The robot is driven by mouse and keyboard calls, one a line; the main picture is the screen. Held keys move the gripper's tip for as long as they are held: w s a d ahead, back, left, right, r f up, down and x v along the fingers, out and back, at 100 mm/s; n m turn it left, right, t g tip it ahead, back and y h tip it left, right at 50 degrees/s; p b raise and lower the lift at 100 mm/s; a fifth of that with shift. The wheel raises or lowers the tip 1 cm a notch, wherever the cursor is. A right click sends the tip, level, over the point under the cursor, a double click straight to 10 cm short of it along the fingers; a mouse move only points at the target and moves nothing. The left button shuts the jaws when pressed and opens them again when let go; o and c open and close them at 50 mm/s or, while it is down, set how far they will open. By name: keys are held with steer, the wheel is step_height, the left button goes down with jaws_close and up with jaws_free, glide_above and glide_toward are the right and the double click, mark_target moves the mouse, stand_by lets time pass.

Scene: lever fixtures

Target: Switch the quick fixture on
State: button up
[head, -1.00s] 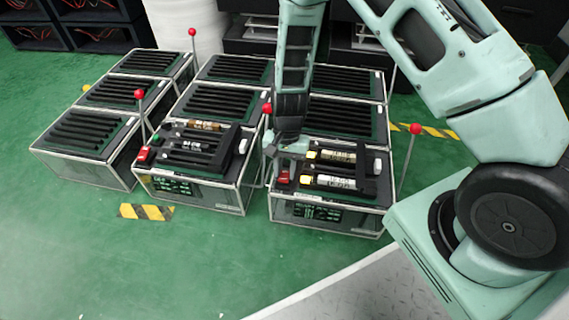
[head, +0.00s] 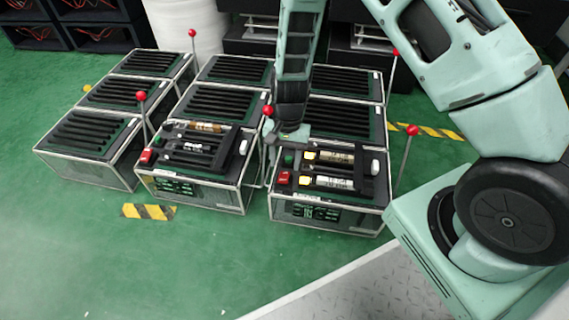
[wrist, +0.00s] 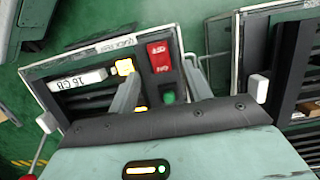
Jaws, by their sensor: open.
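My gripper (head: 285,140) hangs above the back left part of the front right fixture (head: 325,214). This fixture has a red switch (head: 283,178) and a green button (head: 288,158) on its left side, beside yellow-ended cylinders. In the wrist view, my open fingers (wrist: 162,68) straddle the red switch (wrist: 160,57) and the green button (wrist: 168,97), with nothing held between them. The front middle fixture (head: 195,190) has its own red switch (head: 146,157).
A red-knobbed lever (head: 267,110) stands close beside my gripper, between the front fixtures. Another lever (head: 412,130) stands right of the front right fixture. More slatted boxes (head: 90,145) stand left and behind. The green floor (head: 150,265) in front is clear.

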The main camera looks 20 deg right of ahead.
steer(key=p+v, duration=0.5)
steer(key=v, duration=0.8)
steer(key=shift+r+p, duration=0.25)
steer(key=shift+p, duration=0.15)
